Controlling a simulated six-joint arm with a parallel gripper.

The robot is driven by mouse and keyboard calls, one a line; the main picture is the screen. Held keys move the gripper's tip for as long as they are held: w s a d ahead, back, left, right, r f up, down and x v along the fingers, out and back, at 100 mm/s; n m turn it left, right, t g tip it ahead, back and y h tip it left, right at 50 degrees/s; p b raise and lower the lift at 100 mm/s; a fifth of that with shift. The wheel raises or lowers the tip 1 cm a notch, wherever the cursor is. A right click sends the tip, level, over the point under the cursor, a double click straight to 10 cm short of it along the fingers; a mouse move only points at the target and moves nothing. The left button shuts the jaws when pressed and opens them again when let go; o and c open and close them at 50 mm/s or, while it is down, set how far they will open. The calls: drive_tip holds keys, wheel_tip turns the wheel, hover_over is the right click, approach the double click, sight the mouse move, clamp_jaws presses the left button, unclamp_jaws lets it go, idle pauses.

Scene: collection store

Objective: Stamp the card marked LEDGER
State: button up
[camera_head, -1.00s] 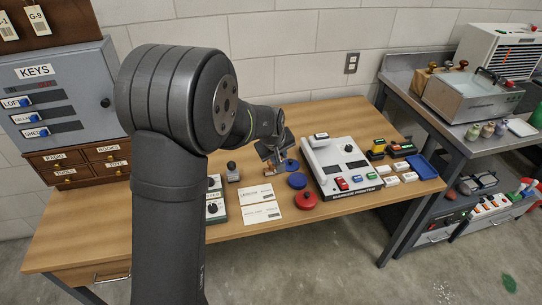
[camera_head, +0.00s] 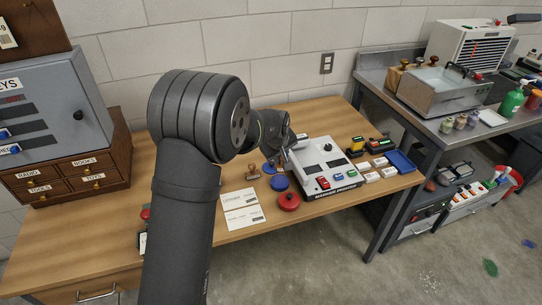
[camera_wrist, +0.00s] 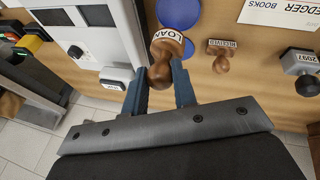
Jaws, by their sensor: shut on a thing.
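My gripper (camera_wrist: 160,78) is shut on a wooden-handled stamp marked LOAN (camera_wrist: 160,60), its label tilted toward the wrist camera. In the head view my gripper (camera_head: 285,158) is at the left edge of the white console, mostly hidden by my arm. The card marked LEDGER BOOKS (camera_wrist: 278,12) is partly in the wrist view at top right, apart from the stamp. In the head view two white cards, an upper one (camera_head: 239,200) and a lower one (camera_head: 244,218), lie on the table; their print is too small to read.
A wooden stamp marked RECEIVED (camera_wrist: 220,56) and a grey numbered stamp (camera_wrist: 301,62) stand nearby. A blue round pad (camera_head: 280,183) and a red one (camera_head: 289,202) lie between the cards and the console (camera_head: 330,160). A blue tray (camera_head: 400,161) is at the right end.

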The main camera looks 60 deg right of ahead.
sight(280, 167)
drive_tip(key=shift+f, duration=2.8)
drive_tip(key=shift+f, duration=0.6)
drive_tip(key=shift+r, duration=0.1)
drive_tip(key=shift+r, duration=3.5)
drive_tip(key=w+a+f, duration=0.2)
drive_tip(key=w+a, duration=0.9)
drive_tip(key=a, duration=0.4)
drive_tip(key=shift+a+f, duration=0.15)
drive_tip(key=shift+f, duration=1.3)
drive_tip(key=shift+a+f, duration=0.1)
drive_tip(key=shift+f, duration=1.35)
